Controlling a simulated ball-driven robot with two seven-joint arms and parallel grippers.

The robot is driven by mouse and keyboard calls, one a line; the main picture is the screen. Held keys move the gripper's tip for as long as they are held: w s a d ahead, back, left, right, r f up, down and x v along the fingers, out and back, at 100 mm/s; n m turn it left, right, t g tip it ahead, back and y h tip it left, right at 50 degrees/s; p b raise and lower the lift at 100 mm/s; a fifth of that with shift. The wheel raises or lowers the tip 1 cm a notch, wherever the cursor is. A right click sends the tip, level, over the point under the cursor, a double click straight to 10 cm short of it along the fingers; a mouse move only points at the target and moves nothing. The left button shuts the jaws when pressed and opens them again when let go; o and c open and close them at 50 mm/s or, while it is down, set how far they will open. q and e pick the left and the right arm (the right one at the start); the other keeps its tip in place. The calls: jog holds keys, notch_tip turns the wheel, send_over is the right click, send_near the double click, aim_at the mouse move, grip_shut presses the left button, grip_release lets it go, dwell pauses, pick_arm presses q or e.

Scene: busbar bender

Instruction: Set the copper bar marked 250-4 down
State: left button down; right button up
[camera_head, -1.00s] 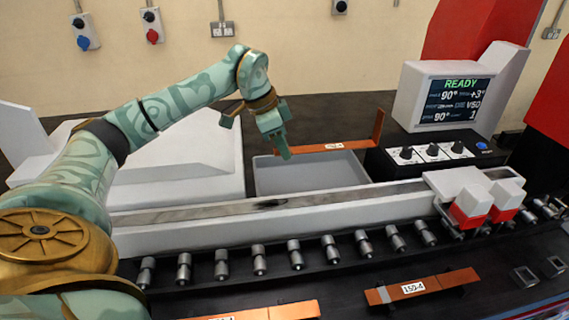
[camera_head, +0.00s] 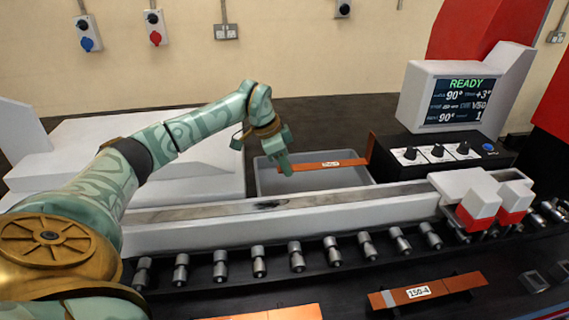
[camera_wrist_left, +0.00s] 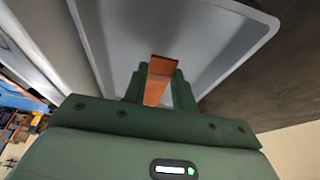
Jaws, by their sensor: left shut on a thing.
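The copper bar (camera_head: 322,165) has a white label, too small to read for sure, and an upturned bend at its right end. My left gripper (camera_head: 285,168) is shut on the bar's left end and holds it roughly level over the grey tray (camera_head: 262,184). In the left wrist view the bar (camera_wrist_left: 161,68) sits between the fingers of the left gripper (camera_wrist_left: 160,88), with the tray (camera_wrist_left: 240,22) behind it. I cannot tell whether the bar touches the tray. My right gripper is not in view.
The white bender bed (camera_head: 300,221) runs in front of the tray, with a row of rollers before it. A control box (camera_head: 435,155) and a screen reading READY (camera_head: 460,100) stand to the right. Another copper bar (camera_head: 440,288), marked 150-4, lies at the front.

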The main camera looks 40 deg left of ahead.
pick_arm(q)
jog(key=shift+f, duration=0.6)
jog(key=c, duration=1.1)
grip_release()
jog(key=shift+r, duration=0.1)
jog(key=p+v, duration=0.2)
jog(key=v, duration=1.1)
jog(key=shift+w+d, duration=0.1)
jog(key=shift+d, duration=0.05)
